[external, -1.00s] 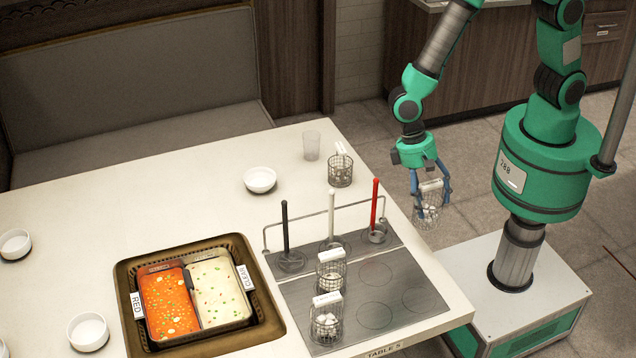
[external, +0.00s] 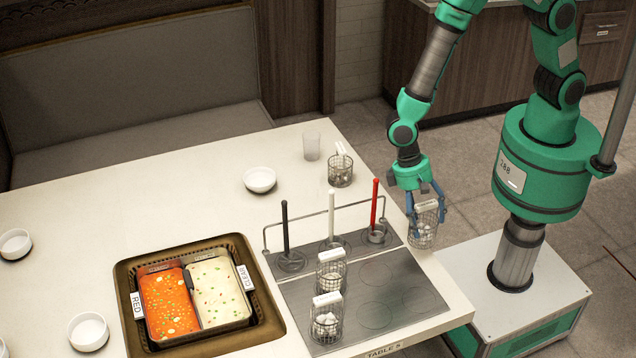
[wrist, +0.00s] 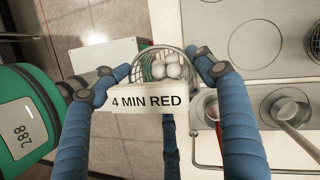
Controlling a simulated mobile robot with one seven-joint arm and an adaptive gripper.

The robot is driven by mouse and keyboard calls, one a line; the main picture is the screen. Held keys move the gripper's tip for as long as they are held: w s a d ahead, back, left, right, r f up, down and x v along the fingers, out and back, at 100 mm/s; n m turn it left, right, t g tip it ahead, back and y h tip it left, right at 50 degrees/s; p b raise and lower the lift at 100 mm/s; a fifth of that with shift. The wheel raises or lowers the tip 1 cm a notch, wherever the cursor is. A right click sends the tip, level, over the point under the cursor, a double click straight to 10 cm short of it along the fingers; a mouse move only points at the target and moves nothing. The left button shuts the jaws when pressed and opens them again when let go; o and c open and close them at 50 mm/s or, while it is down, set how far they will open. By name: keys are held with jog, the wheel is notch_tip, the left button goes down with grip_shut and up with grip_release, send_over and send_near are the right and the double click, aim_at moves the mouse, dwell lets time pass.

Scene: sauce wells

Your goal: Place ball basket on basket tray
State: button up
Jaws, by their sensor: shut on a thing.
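My gripper (external: 427,205) has blue fingers and is shut on a wire basket (external: 423,236) by its white label block. The basket hangs upright, with white balls inside, at the right edge of the table. In the wrist view the label (wrist: 148,98) reads "4 MIN RED", and pale balls (wrist: 167,68) show in the basket behind it. The grey basket tray (external: 405,306) lies on the table, left of and below the held basket in the external view. Two similar baskets with white balls, one farther back (external: 331,272) and one nearer (external: 327,322), stand on its left side. Its right-hand round marks are empty.
A rack (external: 325,209) along the tray's back holds black, white and red upright handles. A two-part pot (external: 199,292) of red and clear broth sits left of the tray. Another basket (external: 341,172), a glass (external: 312,146) and white bowls (external: 260,180) stand on the table.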

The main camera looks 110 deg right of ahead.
jog(key=w+a, duration=0.1)
jog(key=w, duration=0.6)
jog(key=w+a+f+b, duration=0.1)
jog(key=w, duration=0.7)
jog(key=shift+w+a+f, duration=0.15)
jog(key=shift+a+f, duration=0.1)
jog(key=shift+a, duration=0.05)
jog(key=shift+f+b, duration=0.45)
jog(key=shift+f, duration=1.25)
jog(key=o, duration=1.5)
jog(key=shift+f, duration=0.15)
jog(key=shift+c, duration=0.2)
jog(key=p+v, duration=0.1)
jog(key=v, duration=1.1)
jog(key=shift+p, duration=0.4)
